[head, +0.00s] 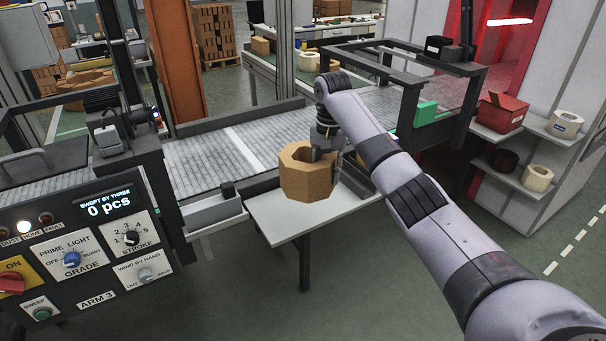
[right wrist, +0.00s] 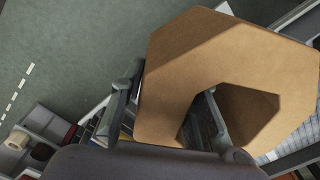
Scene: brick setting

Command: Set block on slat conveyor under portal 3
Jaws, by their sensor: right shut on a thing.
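The block (head: 308,183) is a tan, many-sided ring with a hole through it. My right gripper (head: 326,155) is shut on its wall, one finger inside the hole and one outside. In the right wrist view the block (right wrist: 205,55) fills much of the picture. It is held in the air, in the head view over a white side table. The slat conveyor (head: 200,163) has grey slats and a pale cross stripe, and runs behind the block. A dark portal frame (head: 405,112) spans its right part; no portal number is readable. My left gripper is not in view.
A control panel (head: 90,248) reading "ARM 3" and "0 pcs" stands at left. Shelves at right hold a red box (head: 502,112) and pale rolls. The visible slats look empty.

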